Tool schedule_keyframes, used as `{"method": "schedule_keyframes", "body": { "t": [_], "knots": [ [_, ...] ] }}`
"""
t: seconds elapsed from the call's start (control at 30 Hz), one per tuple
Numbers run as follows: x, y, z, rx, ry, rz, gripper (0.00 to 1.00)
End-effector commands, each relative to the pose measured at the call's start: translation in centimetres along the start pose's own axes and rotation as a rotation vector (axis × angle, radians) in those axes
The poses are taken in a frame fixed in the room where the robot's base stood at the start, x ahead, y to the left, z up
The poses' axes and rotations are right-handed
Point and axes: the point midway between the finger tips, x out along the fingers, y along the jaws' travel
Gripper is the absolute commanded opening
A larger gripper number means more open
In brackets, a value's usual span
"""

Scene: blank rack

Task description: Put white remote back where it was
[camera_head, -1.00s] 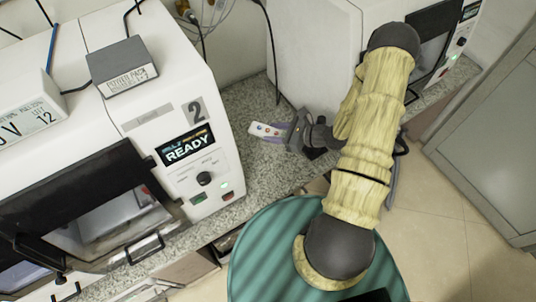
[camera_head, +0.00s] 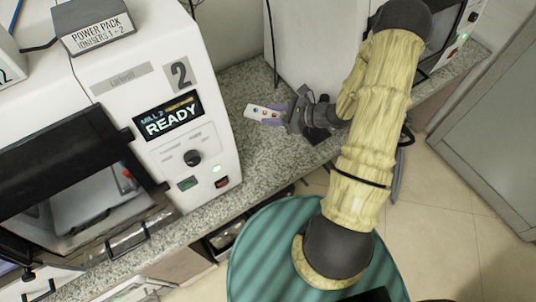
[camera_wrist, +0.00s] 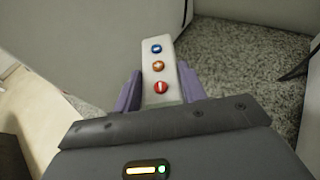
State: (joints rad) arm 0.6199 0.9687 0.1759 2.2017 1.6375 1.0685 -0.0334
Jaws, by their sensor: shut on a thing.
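The white remote (camera_head: 259,112) has blue, orange and red buttons along its face. My gripper (camera_head: 277,113) is shut on it, with one purple finger on each side. In the head view the remote points left from the gripper, over the speckled grey counter (camera_head: 262,158) between two white machines. In the wrist view the remote (camera_wrist: 158,60) reaches forward between the gripper fingers (camera_wrist: 160,92), its button face showing. I cannot tell whether it touches the counter.
The white machine marked 2 (camera_head: 150,85) stands left, its screen reading READY. Another white machine (camera_head: 312,45) stands behind the gripper. A black cable (camera_head: 272,50) hangs between them. A grey cabinet (camera_head: 490,130) is at the right. Bare counter lies in front of the gripper.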

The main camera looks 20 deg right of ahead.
Motion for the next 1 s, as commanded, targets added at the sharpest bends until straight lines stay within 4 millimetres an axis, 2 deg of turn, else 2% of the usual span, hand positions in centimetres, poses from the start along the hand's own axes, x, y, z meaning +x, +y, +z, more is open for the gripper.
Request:
{"method": "schedule_keyframes", "body": {
  "t": [0.03, 0.7, 1.0],
  "knots": [
    [0.5, -0.2, -1.3, -0.007, -0.002, 0.004, 0.13],
    [2.5, -0.5, -6.4, -0.031, 0.017, 0.073, 0.13],
    [2.6, -0.2, -7.2, -0.034, 0.033, 0.089, 0.13]
  ]
}}
